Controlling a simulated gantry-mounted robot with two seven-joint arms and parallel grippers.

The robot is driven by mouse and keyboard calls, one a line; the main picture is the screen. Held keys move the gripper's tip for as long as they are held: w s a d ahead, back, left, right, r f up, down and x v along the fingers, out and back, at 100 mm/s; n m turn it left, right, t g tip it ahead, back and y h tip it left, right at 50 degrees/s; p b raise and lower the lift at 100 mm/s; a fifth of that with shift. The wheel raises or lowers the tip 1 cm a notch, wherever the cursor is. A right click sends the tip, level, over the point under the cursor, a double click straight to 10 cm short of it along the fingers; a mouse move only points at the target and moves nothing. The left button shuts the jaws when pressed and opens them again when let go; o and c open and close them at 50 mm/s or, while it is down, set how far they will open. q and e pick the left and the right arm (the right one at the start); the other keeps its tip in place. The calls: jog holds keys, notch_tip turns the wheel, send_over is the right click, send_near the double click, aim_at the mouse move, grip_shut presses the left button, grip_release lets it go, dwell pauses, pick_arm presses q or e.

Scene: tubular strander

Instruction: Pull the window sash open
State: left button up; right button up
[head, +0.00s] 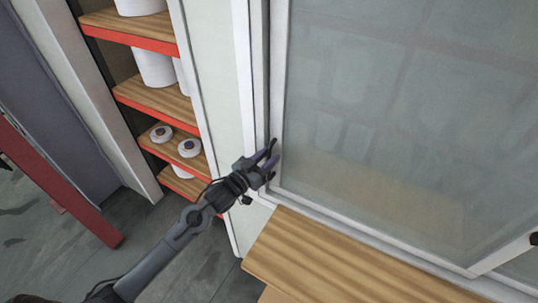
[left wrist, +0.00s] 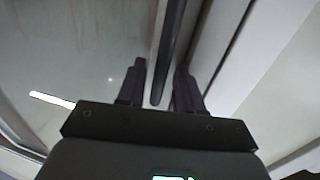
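The window sash (head: 278,75) is a white frame around a large hazy glass pane, filling the right half of the head view. My left gripper (head: 272,153) is at the sash's left upright, low down, with its two dark fingers apart. In the left wrist view a dark, slim handle (left wrist: 170,45) runs down between the fingertips of my left gripper (left wrist: 160,68). A gap shows on each side of the handle, so the fingers look open around it. The handle is hard to make out in the head view. My right gripper is not in view.
A wooden ledge (head: 320,265) lies below the sash. Shelves with red edges (head: 150,95), holding white rolls and spools, stand at the left. A red post (head: 70,190) is farther left. A small dark piece (head: 534,239) shows at the right edge.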

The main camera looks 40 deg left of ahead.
pick_arm(q)
jog(key=shift+w, duration=0.45)
grip_shut()
